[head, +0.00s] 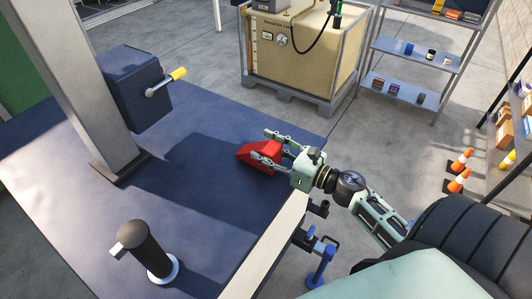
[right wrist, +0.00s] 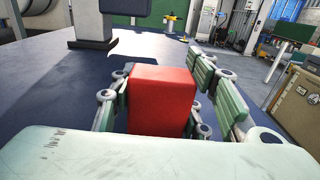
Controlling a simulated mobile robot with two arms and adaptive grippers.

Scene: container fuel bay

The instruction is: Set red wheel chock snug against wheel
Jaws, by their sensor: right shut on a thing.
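The red wheel chock (head: 252,154) is a wedge between the fingers of my right gripper (head: 262,147), above or on the blue deck (head: 200,219). I cannot tell whether it touches the deck. In the right wrist view the chock (right wrist: 161,100) shows as a red block with green-grey fingers on both sides, its far side hidden. My right gripper is shut on it. My left gripper is in neither view. I cannot make out a wheel for certain in either view.
A grey post (head: 88,95) with a dark box (head: 136,88) and yellow-tipped handle stands on the deck. A black cylinder (head: 146,250) stands at its front. A tan tank (head: 292,53), shelves (head: 418,60) and orange cones (head: 459,179) lie beyond. The deck's middle is clear.

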